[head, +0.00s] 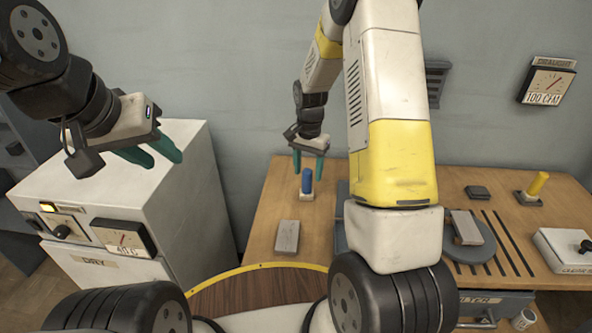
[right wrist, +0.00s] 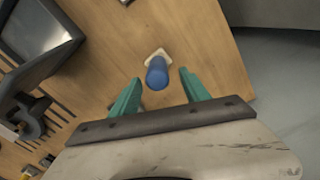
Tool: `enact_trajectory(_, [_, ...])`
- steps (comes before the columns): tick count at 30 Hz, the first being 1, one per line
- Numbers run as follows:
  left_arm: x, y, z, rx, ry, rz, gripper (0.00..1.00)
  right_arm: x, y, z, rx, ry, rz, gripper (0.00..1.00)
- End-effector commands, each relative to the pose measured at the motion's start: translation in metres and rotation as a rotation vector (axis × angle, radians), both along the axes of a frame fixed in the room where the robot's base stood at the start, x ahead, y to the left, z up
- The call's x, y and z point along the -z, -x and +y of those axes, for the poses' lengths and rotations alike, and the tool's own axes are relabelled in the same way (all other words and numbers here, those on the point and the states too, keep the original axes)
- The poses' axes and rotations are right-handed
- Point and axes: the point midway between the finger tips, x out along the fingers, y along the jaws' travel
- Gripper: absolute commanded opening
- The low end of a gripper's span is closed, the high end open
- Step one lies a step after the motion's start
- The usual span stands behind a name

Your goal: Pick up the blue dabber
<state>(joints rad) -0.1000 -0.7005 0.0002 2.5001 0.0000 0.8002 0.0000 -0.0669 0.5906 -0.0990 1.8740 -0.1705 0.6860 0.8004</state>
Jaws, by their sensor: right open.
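The blue dabber (head: 307,182) stands upright on a small pale base on the wooden table. In the right wrist view the blue dabber (right wrist: 157,73) shows from above, with its white base (right wrist: 158,54) behind it. My right gripper (head: 308,168) is open above the dabber, with its teal fingers to either side of the dabber's top. In the right wrist view my right gripper (right wrist: 159,88) has the dabber between and slightly beyond its fingertips, touching neither finger. My left gripper (head: 165,160) is over the white cabinet, its teal fingers apart and empty.
A grey block (head: 287,236) lies on the table (head: 262,222) in front of the dabber. A yellow dabber (head: 538,184) stands at the far right. The white cabinet (head: 190,168) stands left of the table. My right arm hides the table's middle.

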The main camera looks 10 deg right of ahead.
Motion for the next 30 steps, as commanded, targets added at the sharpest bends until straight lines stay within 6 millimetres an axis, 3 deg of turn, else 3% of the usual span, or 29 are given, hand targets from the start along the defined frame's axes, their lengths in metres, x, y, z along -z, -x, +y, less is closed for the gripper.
enact_trajectory(9, [0.000,0.000,0.000,0.000,0.000,0.000,0.36,0.042,0.005,0.003,-0.001,0.000,0.001,0.54])
enact_trajectory(17, [0.000,0.000,0.000,0.000,0.000,0.000,0.36,0.043,0.005,0.003,-0.001,0.000,0.000,0.54])
enact_trajectory(25, [0.000,0.000,0.000,0.000,0.000,0.000,0.36,0.043,0.005,0.003,-0.001,0.000,0.000,0.01])
enact_trajectory(30, [0.000,0.000,0.000,0.000,0.000,0.000,0.36,0.043,0.005,0.004,-0.001,0.000,0.000,0.00])
